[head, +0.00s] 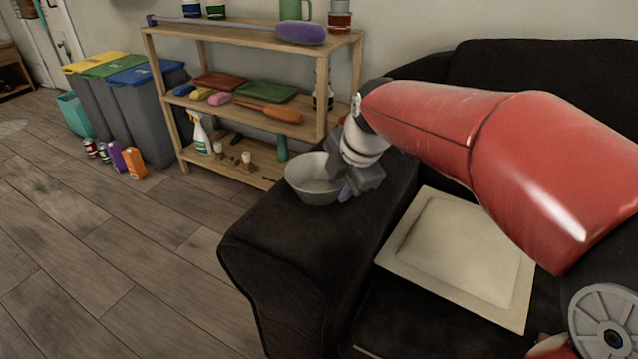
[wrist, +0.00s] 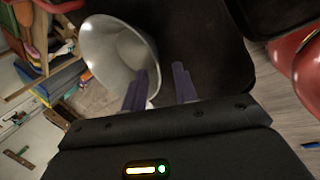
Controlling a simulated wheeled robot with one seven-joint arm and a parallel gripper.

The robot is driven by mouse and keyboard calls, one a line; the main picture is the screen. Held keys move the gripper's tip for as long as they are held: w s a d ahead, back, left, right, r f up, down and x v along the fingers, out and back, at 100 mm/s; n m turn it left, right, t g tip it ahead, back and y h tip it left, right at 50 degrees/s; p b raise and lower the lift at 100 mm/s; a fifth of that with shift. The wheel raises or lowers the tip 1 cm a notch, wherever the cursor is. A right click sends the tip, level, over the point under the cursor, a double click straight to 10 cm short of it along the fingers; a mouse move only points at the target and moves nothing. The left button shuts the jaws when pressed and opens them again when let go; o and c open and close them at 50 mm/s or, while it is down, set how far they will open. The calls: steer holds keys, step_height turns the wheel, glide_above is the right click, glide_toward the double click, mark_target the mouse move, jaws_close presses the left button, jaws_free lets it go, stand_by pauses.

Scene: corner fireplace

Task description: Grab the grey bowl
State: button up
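The grey bowl (head: 308,182) sits on the arm of the dark sofa, open side up in the head view. It also shows in the wrist view (wrist: 112,50), at the upper left. My gripper (wrist: 160,72) is open, with its two purple-grey fingers apart. In the wrist view the left finger overlaps the bowl's right side and the right finger lies outside the bowl. The bowl's near rim seems to run between them; I cannot tell whether either finger touches it. In the head view my gripper (head: 347,191) is at the bowl's right side, its fingertips mostly hidden.
The dark sofa (head: 265,235) carries a cream cushion (head: 455,250) on its seat. A wooden shelf (head: 235,118) with brushes, trays and bottles stands behind the bowl. Bins (head: 150,120) and several small containers stand at the left. The wooden floor (head: 110,255) at front left is clear.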

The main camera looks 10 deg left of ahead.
mark_target(332, 193)
steer(key=x, duration=0.5)
steer(key=shift+w+a+f, duration=0.25)
steer(key=shift+w+a, duration=0.05)
steer(key=shift+w, duration=0.05)
jaws_close()
steer(key=shift+r, duration=0.1)
